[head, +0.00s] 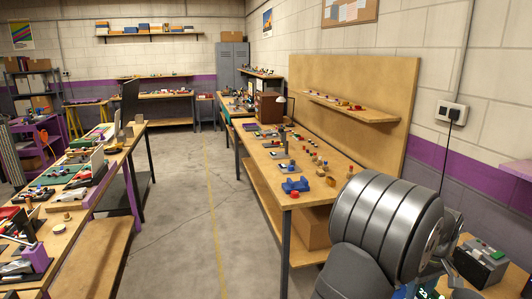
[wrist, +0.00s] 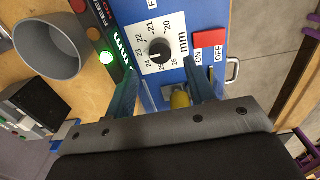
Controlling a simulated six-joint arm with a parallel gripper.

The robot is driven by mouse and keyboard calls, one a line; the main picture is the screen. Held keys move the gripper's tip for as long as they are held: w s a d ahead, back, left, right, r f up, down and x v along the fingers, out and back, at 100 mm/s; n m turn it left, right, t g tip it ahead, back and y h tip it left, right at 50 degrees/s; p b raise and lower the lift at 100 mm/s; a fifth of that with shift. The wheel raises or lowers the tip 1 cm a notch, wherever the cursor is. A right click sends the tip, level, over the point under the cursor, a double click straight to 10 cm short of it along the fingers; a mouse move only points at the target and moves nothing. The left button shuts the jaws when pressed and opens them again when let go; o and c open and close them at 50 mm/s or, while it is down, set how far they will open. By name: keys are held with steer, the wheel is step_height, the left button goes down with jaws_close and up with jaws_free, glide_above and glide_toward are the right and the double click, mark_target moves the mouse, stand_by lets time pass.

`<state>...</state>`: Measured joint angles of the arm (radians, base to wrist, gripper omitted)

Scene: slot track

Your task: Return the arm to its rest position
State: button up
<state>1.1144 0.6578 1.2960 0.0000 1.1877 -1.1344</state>
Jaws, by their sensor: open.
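My gripper (wrist: 161,68) shows in the wrist view with its two blue fingers spread apart. No object is clearly held between them. Beyond the fingertips is a blue panel (wrist: 200,15) with a black dial knob (wrist: 159,50) on a white scale marked in mm. A small yellow cylinder (wrist: 180,99) shows between the fingers near the gripper body; I cannot tell what it belongs to. In the head view my grey arm fills the lower right, and the gripper cannot be made out clearly.
Beside the dial are a red switch (wrist: 209,39) marked ON and OFF and a lit green lamp (wrist: 106,57). A grey cup (wrist: 50,65) and a dark box (wrist: 38,100) stand nearby. A long workbench (head: 325,185) holds small parts. The floor aisle (head: 190,220) is clear.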

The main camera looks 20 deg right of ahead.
step_height(320, 180, up, 11)
steer(key=m, duration=0.6)
stand_by(0.6)
stand_by(1.0)
steer(key=w+a+r+t+h, duration=0.1)
steer(key=a+r, duration=0.1)
steer(key=a, duration=1.1)
steer(key=a+r+t+h, duration=0.1)
steer(key=a+r, duration=0.1)
steer(key=a, duration=1.1)
steer(key=s+a+f+t, duration=0.1)
steer(key=s+a+f, duration=0.2)
steer(key=a, duration=0.3)
steer(key=s+a+f+t, duration=0.1)
steer(key=s+a+f, duration=0.3)
steer(key=a, duration=0.3)
steer(key=s+a+f+n+t, duration=0.1)
steer(key=s+a+f, duration=0.2)
steer(key=a, duration=0.3)
steer(key=shift+s+a+f, duration=0.3)
steer(key=shift+a+f, duration=0.1)
steer(key=shift+f, duration=0.4)
